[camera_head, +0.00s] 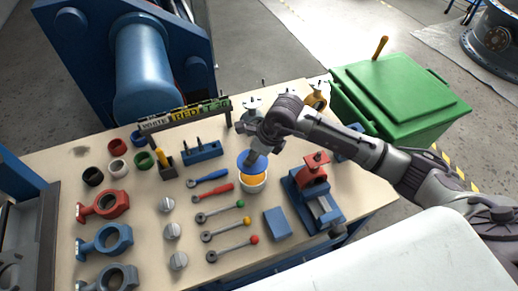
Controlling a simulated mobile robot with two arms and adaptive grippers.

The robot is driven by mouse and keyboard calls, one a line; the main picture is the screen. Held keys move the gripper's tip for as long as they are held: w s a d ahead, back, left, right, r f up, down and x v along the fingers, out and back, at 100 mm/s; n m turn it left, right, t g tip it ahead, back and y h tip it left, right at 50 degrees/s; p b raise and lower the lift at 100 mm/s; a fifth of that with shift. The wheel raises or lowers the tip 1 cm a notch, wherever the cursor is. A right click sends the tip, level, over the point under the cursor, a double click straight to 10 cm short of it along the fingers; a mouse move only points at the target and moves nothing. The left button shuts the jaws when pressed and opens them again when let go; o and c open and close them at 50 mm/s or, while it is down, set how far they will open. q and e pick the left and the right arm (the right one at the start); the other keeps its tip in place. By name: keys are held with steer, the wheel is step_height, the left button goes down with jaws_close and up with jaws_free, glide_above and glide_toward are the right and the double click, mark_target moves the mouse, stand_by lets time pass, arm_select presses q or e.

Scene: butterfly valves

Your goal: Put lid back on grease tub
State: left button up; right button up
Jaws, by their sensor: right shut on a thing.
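The grease tub (253,187) is a white round pot with orange grease showing in it, standing near the middle of the workbench. The blue round lid (262,163) is at the tub's far side and covers part of its opening from view. The grease still shows on the near side; I cannot tell whether lid and rim touch. My right gripper (253,157) reaches in from the right, points down and is shut on the lid. Its fingertips are small and partly hidden against the lid. My left gripper is out of view.
A red and blue vise (314,184) stands right of the tub, with a blue block (276,222) nearer. Wrenches with coloured ends (222,218) lie to the left. A sign rack (186,116) stands behind. A green bin (398,95) is beyond the bench's right edge.

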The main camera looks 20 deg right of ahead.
steer(key=shift+f+b, duration=1.45)
steer(key=shift+f, duration=0.95)
steer(key=shift+f+b, duration=0.8)
steer(key=shift+f+b, duration=0.15)
steer(key=shift+b, duration=0.65)
stand_by(0.3)
steer(key=o, duration=1.4)
